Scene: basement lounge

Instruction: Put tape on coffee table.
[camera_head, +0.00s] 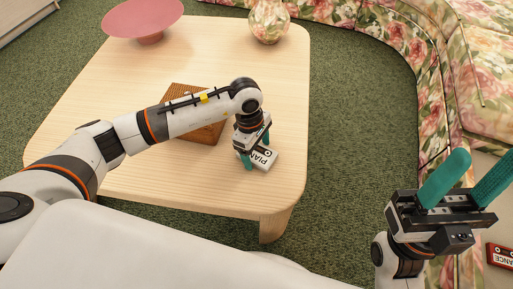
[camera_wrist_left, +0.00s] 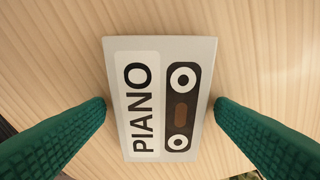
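The tape (camera_head: 264,158), a white cassette case marked PIANO, is at the front right of the pale wooden coffee table (camera_head: 284,92), lying flat on its top as far as I can tell. My left gripper (camera_head: 252,150) points down over it. In the left wrist view the green fingers stand apart on either side of the tape (camera_wrist_left: 165,100), with a narrow gap at each edge, so it looks open around the tape and not clamped. My right gripper (camera_head: 473,172) is at the right, fingers spread, empty and away from the table.
A brown woven box or mat (camera_head: 200,128) lies on the table, partly behind my left arm. A pink bowl (camera_head: 143,18) and a floral vase (camera_head: 269,22) stand at the back. A red cassette (camera_head: 499,256) is at the far right, near a floral sofa (camera_head: 400,45). Green carpet surrounds the table.

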